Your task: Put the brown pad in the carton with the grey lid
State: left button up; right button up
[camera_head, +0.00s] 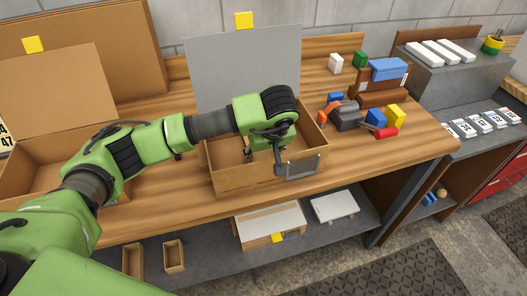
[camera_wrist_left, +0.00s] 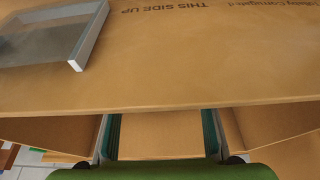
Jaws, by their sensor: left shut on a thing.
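The carton with the grey lid (camera_head: 240,182) stands open on the wooden bench. Its grey lid (camera_head: 243,68) is upright at the back, with a yellow tag. My left gripper (camera_head: 265,155) points down into this carton; the arm and wrist hide much of its inside. In the left wrist view the gripper (camera_wrist_left: 162,138) is shut on a brown piece, apparently the brown pad (camera_wrist_left: 161,135), which fills the space between the fingers. The carton's front wall (camera_wrist_left: 190,70) lies just beyond it. Whether the pad touches the carton floor cannot be told. My right gripper is not in view.
An open brown carton (camera_head: 30,165) with a raised brown lid is at the left. Toy blocks (camera_head: 375,118) are to the right. A metal frame (camera_head: 298,167) sits on the carton's front. A lower shelf (camera_head: 200,272) holds small boxes.

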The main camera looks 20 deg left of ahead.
pick_arm(q)
jog(key=shift+f, duration=0.1)
jog(key=o, duration=0.9)
jog(key=shift+r, duration=0.3)
jog(key=b+v, duration=0.2)
jog(key=v, duration=0.9)
jog(key=shift+s+d+r, duration=0.1)
jog(key=shift+s+r, duration=0.05)
jog(key=shift+r, duration=0.2)
